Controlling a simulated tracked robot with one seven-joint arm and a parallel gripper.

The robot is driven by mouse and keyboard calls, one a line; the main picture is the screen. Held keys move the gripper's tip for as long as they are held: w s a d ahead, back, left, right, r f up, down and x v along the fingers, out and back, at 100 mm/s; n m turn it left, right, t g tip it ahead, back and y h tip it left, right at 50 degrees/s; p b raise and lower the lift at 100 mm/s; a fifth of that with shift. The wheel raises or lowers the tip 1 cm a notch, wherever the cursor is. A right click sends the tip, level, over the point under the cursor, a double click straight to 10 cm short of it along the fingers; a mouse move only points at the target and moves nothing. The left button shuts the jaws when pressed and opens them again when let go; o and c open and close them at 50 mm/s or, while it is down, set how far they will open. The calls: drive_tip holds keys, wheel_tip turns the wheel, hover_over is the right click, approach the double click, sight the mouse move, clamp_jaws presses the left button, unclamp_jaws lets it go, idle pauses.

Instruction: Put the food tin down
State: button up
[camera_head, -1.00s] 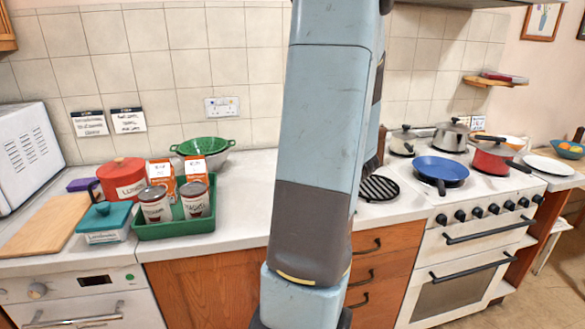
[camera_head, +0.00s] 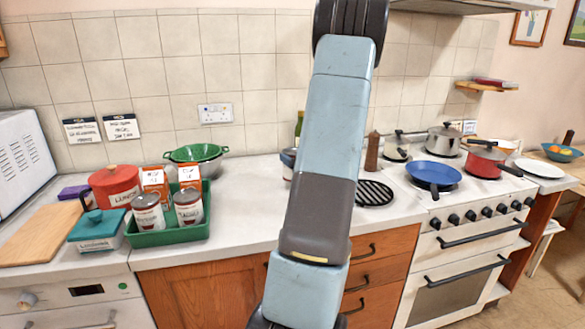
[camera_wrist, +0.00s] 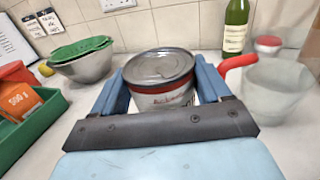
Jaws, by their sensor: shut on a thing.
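The food tin (camera_wrist: 160,92) shows in the wrist view with a grey metal lid and a white and red label. It stands upright between the two blue fingers of my gripper (camera_wrist: 161,84), which is shut on it. The worktop (camera_wrist: 100,100) is around and behind the tin. The tin's lower part is hidden by my gripper, so I cannot tell whether its base touches the worktop. In the head view my arm covers most of that spot; a small part of a round container (camera_head: 288,160) shows at the arm's left edge.
In the wrist view a clear jug (camera_wrist: 275,92) with a red handle is close on the right. A green bottle (camera_wrist: 235,25) and a red-lidded jar (camera_wrist: 268,46) stand behind. A green colander (camera_wrist: 80,48) and a green tray (camera_wrist: 35,125) are at left. The hob (camera_head: 470,185) is farther right.

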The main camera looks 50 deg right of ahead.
drive_tip(key=shift+w+d+f, duration=0.2)
drive_tip(key=shift+w+f, duration=0.05)
drive_tip(key=shift+f, duration=1.55)
drive_tip(key=shift+f, duration=0.1)
drive_tip(key=o, duration=1.4)
